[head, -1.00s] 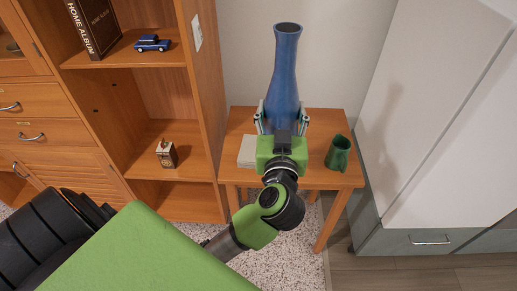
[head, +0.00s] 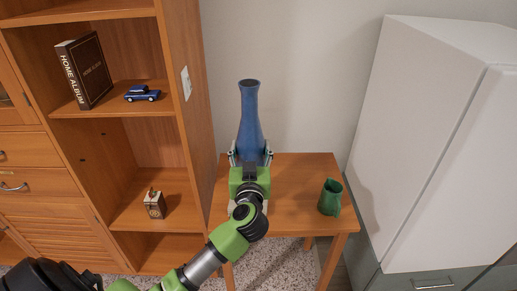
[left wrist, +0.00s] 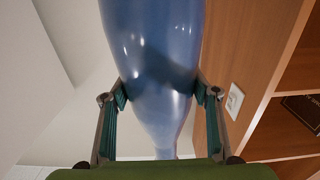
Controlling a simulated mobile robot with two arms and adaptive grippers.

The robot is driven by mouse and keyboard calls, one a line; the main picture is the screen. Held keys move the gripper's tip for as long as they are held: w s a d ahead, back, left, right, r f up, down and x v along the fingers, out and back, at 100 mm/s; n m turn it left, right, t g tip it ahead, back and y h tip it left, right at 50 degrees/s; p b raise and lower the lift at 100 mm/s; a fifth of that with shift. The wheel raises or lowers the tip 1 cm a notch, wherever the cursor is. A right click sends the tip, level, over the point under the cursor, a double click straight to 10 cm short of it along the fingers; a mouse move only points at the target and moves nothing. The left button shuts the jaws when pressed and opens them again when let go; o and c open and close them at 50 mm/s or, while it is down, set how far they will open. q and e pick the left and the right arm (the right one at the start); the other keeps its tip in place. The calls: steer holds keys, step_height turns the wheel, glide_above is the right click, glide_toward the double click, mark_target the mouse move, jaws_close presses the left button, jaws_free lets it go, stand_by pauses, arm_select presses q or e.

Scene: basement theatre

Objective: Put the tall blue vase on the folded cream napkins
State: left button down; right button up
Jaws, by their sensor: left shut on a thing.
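The tall blue vase (head: 249,118) stands upright between the fingers of my left gripper (head: 251,155), which is shut on its body. It fills the middle of the left wrist view (left wrist: 155,45), with a finger pad against each side. The vase is over the left part of the small wooden table (head: 291,198). Its base is hidden behind my gripper, so I cannot tell whether it touches anything below. The folded cream napkins (head: 233,208) are almost wholly hidden by my gripper and wrist; only a pale sliver shows. My right gripper is not in view.
A tall wooden shelf unit (head: 193,140) stands close on the left. A white cabinet (head: 430,150) stands on the right, and a wall behind.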

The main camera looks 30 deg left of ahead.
arm_select(q)
steer(key=shift+w+a+f, duration=0.35)
steer(key=shift+a+f, duration=0.35)
step_height(320, 180, down, 4)
steer(key=shift+w+a+r+b, duration=0.15)
steer(key=shift+r+b, duration=0.1)
steer(key=shift+b, duration=0.7)
steer(key=c, duration=0.8)
jaws_free()
steer(key=shift+f, duration=0.25)
steer(key=v, duration=1.2)
steer(key=shift+p, duration=0.3)
steer(key=shift+r, duration=0.2)
